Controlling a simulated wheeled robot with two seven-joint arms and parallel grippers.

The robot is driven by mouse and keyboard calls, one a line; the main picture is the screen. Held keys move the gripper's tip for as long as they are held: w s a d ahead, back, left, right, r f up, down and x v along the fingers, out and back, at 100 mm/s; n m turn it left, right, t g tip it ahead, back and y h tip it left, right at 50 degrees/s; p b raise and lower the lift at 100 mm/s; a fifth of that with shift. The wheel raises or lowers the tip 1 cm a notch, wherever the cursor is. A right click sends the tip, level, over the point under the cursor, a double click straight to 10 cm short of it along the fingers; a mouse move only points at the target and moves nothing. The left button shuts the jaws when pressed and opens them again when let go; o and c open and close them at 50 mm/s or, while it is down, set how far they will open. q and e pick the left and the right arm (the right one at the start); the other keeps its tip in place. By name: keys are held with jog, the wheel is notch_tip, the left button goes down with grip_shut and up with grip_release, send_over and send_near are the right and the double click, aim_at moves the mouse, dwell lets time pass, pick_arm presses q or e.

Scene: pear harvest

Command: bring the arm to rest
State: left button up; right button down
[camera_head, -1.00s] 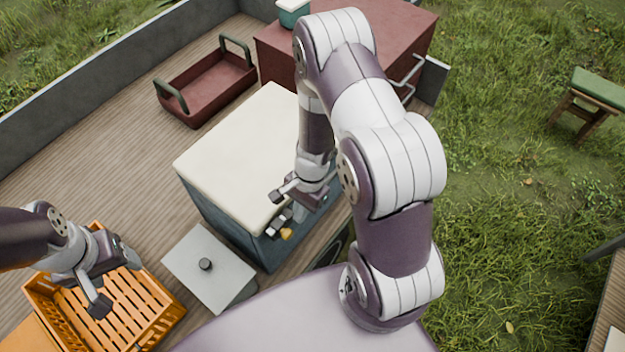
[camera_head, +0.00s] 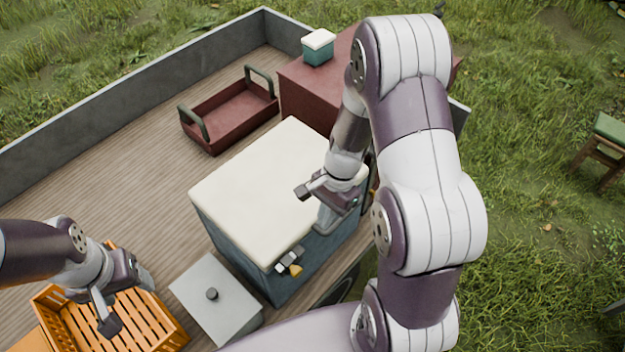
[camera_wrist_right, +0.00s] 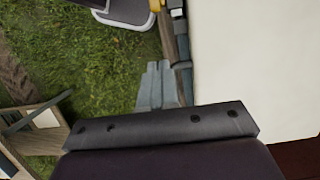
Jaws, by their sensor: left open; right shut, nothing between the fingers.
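My right arm (camera_head: 428,165) arches up from the lower right and bends down to its gripper. My right gripper (camera_head: 326,220) is shut and empty, at the right side of the cream-lidded box (camera_head: 265,180), beside the lid's edge. In the right wrist view, its grey fingers (camera_wrist_right: 158,82) are together over grass, just left of the pale lid (camera_wrist_right: 255,65). I cannot tell whether it touches the box. My left gripper (camera_head: 142,281) is open above the orange crate (camera_head: 160,335) at the lower left, with nothing seen in it.
A grey lidded container (camera_head: 218,300) stands between crate and box. A dark red tray (camera_head: 228,112) with handles lies behind on the plank bed (camera_head: 120,160). A red cabinet (camera_head: 310,95) carries a small teal box (camera_head: 318,48). A stool (camera_head: 600,150) stands on the grass, right.

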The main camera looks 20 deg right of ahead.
jog(key=s+a+n+t+h+b, duration=0.1)
jog(key=n+b, duration=0.2)
jog(key=n, duration=0.1)
jog(key=s+a+n+h+b, duration=0.1)
jog(key=n+b, duration=0.2)
jog(key=n, duration=0.2)
jog(key=s+a+n+t+h+b, duration=0.1)
jog(key=s+n+b, duration=0.1)
jog(key=n+b, duration=0.1)
jog(key=shift+s+r+n+t, duration=0.1)
jog(key=shift+r+n+t, duration=0.2)
jog(key=shift+n, duration=0.5)
jog(key=shift+d, duration=0.15)
